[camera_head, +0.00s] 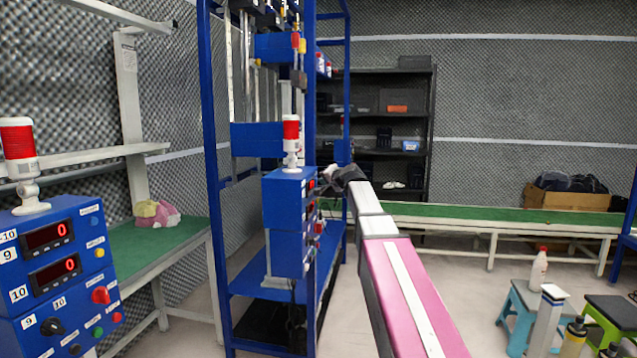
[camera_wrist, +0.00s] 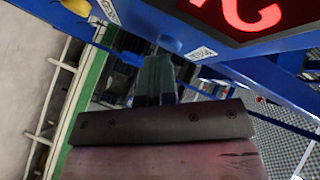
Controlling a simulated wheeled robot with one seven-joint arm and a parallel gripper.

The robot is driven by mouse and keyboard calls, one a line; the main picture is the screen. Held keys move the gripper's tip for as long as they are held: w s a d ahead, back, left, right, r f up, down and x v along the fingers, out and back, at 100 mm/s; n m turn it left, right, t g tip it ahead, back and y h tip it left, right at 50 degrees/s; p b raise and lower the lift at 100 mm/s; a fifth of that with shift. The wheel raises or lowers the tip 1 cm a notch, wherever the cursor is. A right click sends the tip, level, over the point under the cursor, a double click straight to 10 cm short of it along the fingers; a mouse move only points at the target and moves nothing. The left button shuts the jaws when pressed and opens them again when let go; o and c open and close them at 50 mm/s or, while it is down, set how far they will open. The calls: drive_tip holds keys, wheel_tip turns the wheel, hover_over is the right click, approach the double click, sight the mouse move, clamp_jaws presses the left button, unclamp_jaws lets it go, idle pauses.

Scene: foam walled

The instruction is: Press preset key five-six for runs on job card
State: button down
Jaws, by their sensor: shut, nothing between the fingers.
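My gripper (camera_head: 335,172) is shut and empty, at the right side of the middle blue control box (camera_head: 283,200). This box has red-lit displays (camera_head: 311,184) on its right face, seen edge-on. In the wrist view, the shut fingers (camera_wrist: 157,75) point at a blue panel with a large red-lit digit (camera_wrist: 250,14). A blue round key (camera_wrist: 170,44) and a yellow one (camera_wrist: 77,6) show there; the fingertips are close to the blue one, and I cannot tell whether they touch. No five-six label is readable. I cannot make out a job card.
At the left, another blue box (camera_head: 52,300) labelled 9 and 10 has two displays reading 0, several buttons and a red-white beacon (camera_head: 19,150). Blue rack posts (camera_head: 212,180) stand beside the middle box. Stools (camera_head: 520,305) with bottles stand at the right.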

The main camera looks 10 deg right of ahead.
drive_tip(key=shift+s+d, duration=0.25)
drive_tip(key=shift+d, duration=0.55)
drive_tip(key=shift+s+d, duration=0.25)
drive_tip(key=shift+d, duration=0.55)
drive_tip(key=shift+s+d, duration=0.3)
drive_tip(key=shift+d, duration=0.45)
drive_tip(key=shift+s+d, duration=0.25)
drive_tip(key=shift+d, duration=0.55)
